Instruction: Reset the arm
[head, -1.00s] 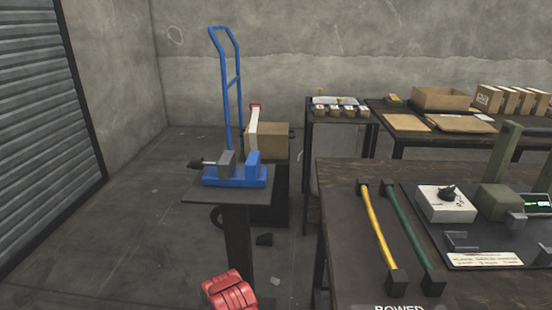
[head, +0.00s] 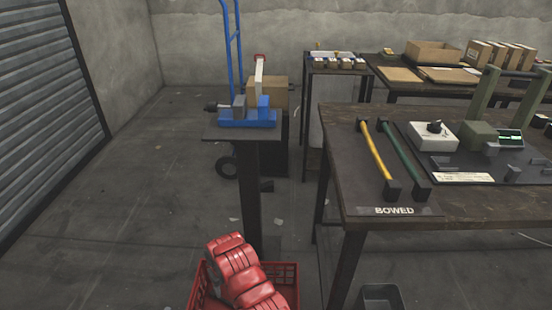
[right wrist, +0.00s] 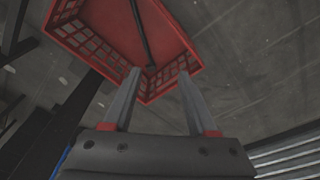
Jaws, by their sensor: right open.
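My right arm, red and segmented, reaches down over a red crate (head: 292,285) at the bottom of the head view; its fingers are hidden there. In the right wrist view my right gripper (right wrist: 159,71) is open, with two grey fingers apart and nothing between them. Beyond the fingertips is the same red crate (right wrist: 185,42), with slotted walls. A thin dark rod (right wrist: 142,35) lies in it. My left gripper is not in view.
A blue vise (head: 247,119) stands on a pedestal ahead. A grey bin (head: 381,298) sits below. The floor at left is clear.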

